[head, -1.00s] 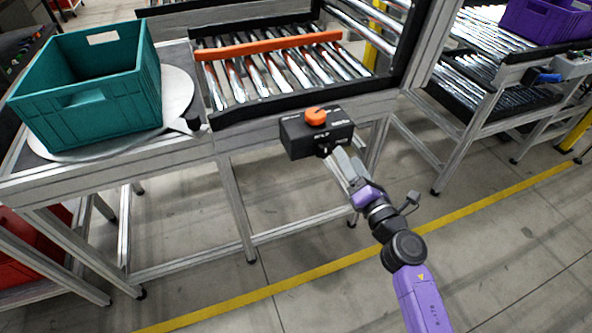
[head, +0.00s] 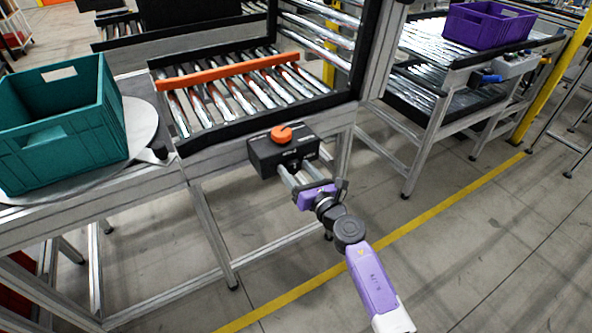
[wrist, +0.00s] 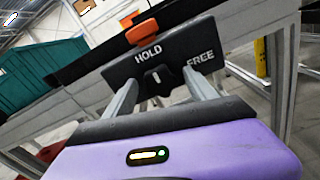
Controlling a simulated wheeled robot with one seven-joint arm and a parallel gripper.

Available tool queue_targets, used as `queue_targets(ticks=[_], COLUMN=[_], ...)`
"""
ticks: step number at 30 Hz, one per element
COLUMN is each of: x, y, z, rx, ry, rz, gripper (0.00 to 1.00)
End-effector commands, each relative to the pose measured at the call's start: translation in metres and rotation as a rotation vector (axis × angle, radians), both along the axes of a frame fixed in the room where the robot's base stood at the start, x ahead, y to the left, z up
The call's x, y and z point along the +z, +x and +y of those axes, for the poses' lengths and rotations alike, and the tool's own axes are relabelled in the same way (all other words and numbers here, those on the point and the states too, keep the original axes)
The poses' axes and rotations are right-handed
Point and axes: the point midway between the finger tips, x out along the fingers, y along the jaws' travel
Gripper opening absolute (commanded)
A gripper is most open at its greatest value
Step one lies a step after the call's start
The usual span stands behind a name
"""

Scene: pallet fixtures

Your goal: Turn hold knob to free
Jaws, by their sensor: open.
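A black box (head: 270,152) with an orange mushroom-shaped top piece (head: 282,132) is mounted at the front edge of the roller table. In the wrist view its front face reads HOLD above and FREE to the right. The black hold knob (wrist: 158,79) sits on that face, with its white mark pointing up toward HOLD. My gripper (wrist: 163,82) is open in front of the face, one finger to each side of the knob. I cannot tell whether either finger touches it. In the head view the knob is hidden, and my gripper (head: 290,173) points at the box.
A teal crate (head: 50,170) stands on a round plate at the left. An orange bar (head: 228,72) lies across the rollers (head: 240,95) behind the box. A purple crate (head: 487,25) sits on another conveyor at the right. The floor in front is clear.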

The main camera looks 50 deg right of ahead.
Motion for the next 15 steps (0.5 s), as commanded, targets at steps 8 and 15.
queue_targets(ticks=[8, 15], x=[-0.0002, -0.0002], y=[0.003, 0.0028], z=[-0.0008, -0.0007], rx=[0.0, 0.0], ry=[0.0, 0.0], rz=[0.001, 0.0], gripper=[0.65, 0.26])
